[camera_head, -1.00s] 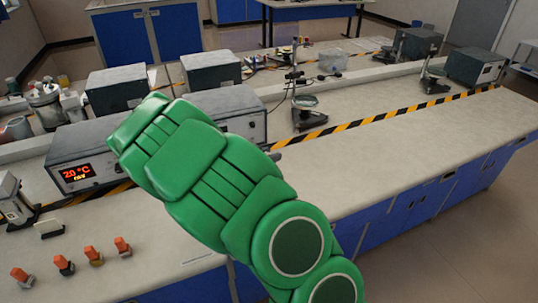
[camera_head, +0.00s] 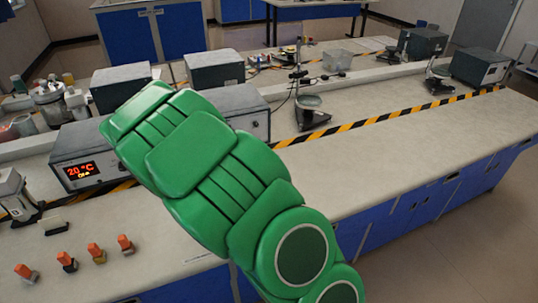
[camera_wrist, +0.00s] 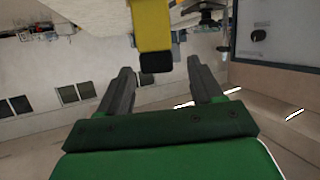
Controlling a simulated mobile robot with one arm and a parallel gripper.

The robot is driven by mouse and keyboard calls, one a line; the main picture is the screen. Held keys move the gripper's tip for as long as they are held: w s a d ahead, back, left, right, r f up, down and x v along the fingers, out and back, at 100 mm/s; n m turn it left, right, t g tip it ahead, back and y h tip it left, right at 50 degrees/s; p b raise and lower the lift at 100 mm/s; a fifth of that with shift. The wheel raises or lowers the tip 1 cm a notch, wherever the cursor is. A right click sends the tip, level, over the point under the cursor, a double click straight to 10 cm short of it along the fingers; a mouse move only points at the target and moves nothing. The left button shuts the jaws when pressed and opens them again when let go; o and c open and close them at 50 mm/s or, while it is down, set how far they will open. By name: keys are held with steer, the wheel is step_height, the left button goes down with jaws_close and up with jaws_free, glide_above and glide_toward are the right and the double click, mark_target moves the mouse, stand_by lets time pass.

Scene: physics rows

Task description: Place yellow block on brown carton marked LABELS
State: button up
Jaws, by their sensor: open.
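A yellow block-like object (camera_wrist: 152,25) with a black end shows at the top middle of the wrist view. Its upper part is cut off by the frame edge. My gripper (camera_wrist: 159,66) is open, with one dark finger on each side of the picture. The black end of the yellow object shows between the fingertips, with gaps on both sides. I cannot tell how far beyond the fingertips it is. In the head view my green arm hides the gripper and the yellow object. No brown carton marked LABELS can be made out.
The long bench (camera_head: 400,145) is clear along its right part. A box with a red display (camera_head: 80,170) stands at left, behind several orange-topped pieces (camera_head: 96,253). Grey boxes (camera_head: 214,70) and a stand (camera_head: 308,100) are behind my arm.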

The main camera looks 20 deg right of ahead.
steer(key=v, duration=0.8)
steer(key=shift+w, duration=0.1)
steer(key=w+a+r+n+t+y, duration=0.4)
steer(key=w+a+r+y, duration=0.2)
steer(key=a+y, duration=0.35)
steer(key=s+a+r+n+g+y, duration=0.1)
steer(key=s+a+r+n+y, duration=0.2)
steer(key=s+a+n+y, duration=0.4)
steer(key=s+d+g+h, duration=0.1)
steer(key=s+d+g, duration=0.2)
steer(key=s, duration=0.9)
steer(key=s+d+n+g+h, duration=0.1)
steer(key=s+d+g, duration=0.3)
steer(key=s, duration=0.9)
steer(key=s+d+g+h, duration=0.1)
steer(key=s+d+g, duration=0.2)
steer(key=s, duration=1)
steer(key=shift+d+r+n, duration=0.35)
steer(key=shift+d+n, duration=0.05)
steer(key=shift+d, duration=0.3)
